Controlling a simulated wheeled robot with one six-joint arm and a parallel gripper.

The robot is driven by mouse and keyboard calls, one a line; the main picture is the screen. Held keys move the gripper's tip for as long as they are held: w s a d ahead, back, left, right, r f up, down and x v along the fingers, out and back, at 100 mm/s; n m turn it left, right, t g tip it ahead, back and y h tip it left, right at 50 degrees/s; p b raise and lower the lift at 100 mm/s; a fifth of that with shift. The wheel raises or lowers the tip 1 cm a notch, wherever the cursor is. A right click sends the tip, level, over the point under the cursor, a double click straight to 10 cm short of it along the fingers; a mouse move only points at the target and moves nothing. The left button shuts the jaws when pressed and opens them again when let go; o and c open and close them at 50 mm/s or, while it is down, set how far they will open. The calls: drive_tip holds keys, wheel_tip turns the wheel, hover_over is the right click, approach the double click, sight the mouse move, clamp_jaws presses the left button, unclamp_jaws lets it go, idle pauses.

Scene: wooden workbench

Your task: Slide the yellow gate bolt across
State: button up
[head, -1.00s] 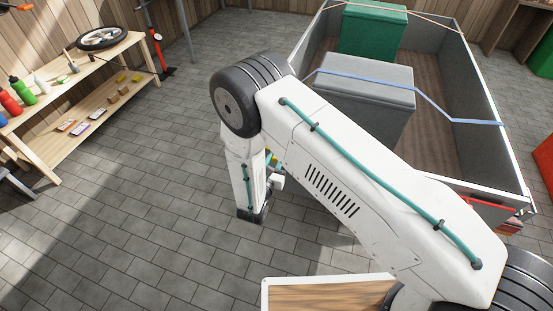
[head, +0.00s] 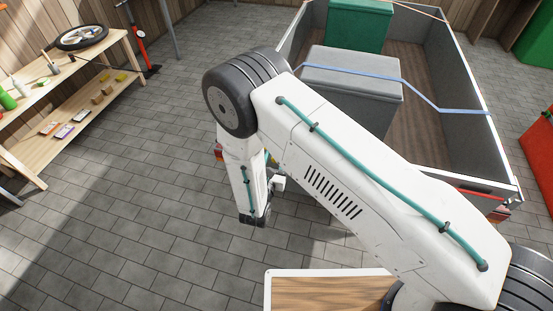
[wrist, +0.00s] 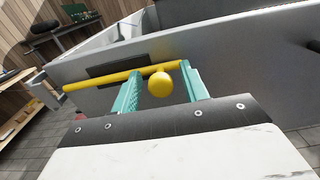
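The yellow gate bolt (wrist: 105,81) is a round rod with a ball knob (wrist: 159,85), seen in the wrist view in front of the trailer's grey wall (wrist: 225,58). My gripper (wrist: 160,72) has its two teal fingers apart. The knob sits between them, with a small gap visible on each side. The rod crosses at the fingertips; whether they touch it I cannot tell. A dark plate (wrist: 118,70) shows behind the rod. In the head view my arm hides the bolt and most of the gripper.
The trailer (head: 490,150) holds a grey box (head: 350,85) and a green box (head: 358,22) under straps. A wooden shelf (head: 100,57) stands at left. A red container (head: 540,155) is at right. The paved floor (head: 120,210) between shelf and trailer is clear.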

drive_tip(key=v, duration=0.7)
drive_tip(key=shift+s+a, duration=0.15)
drive_tip(key=shift+s, duration=0.2)
